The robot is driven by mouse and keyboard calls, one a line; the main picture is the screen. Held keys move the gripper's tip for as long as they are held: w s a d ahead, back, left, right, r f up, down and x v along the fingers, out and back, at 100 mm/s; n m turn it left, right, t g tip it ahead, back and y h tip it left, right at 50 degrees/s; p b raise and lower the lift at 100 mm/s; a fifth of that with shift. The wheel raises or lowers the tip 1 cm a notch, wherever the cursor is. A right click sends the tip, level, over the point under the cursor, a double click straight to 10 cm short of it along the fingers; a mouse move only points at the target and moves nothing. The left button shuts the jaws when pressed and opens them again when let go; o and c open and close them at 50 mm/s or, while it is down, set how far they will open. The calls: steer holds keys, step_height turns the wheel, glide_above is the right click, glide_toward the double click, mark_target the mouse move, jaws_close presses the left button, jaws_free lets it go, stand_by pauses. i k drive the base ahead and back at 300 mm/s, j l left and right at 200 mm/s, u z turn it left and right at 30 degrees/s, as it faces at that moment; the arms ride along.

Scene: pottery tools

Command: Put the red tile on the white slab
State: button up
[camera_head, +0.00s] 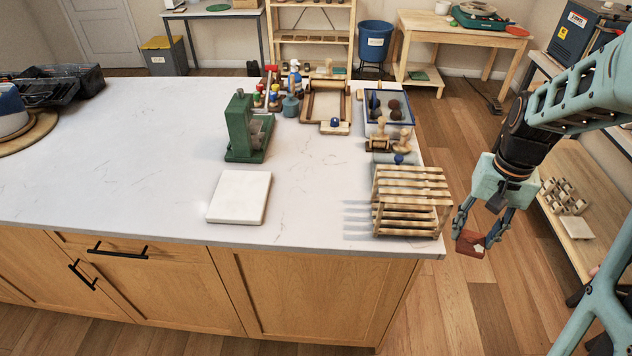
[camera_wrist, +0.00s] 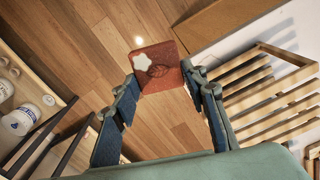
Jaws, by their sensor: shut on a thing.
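The red tile (camera_head: 470,243) is held between the fingers of my gripper (camera_head: 482,229), out past the right end of the counter, above the wood floor. In the wrist view the red tile (camera_wrist: 159,67) shows a white flower-like mark and sits between the two fingertips of my gripper (camera_wrist: 160,84). The white slab (camera_head: 239,197) lies flat on the counter near its front edge, left of the gripper and well apart from it. Its top is bare.
A wooden slatted rack (camera_head: 410,201) stands on the counter's right front corner, between my gripper and the slab. A green press-like tool (camera_head: 243,135) stands just behind the slab. A blue-rimmed tray (camera_head: 389,93) and other pottery tools are farther back. The counter left of the slab is clear.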

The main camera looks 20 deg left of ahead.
mark_target(240, 192)
steer(key=j+u, duration=0.2)
steer(key=j, duration=0.45)
steer(key=i+j+u, duration=0.2)
steer(key=j, duration=0.2)
steer(key=i+j+u, duration=0.25)
steer(key=i+j, duration=0.05)
steer(key=j, duration=0.1)
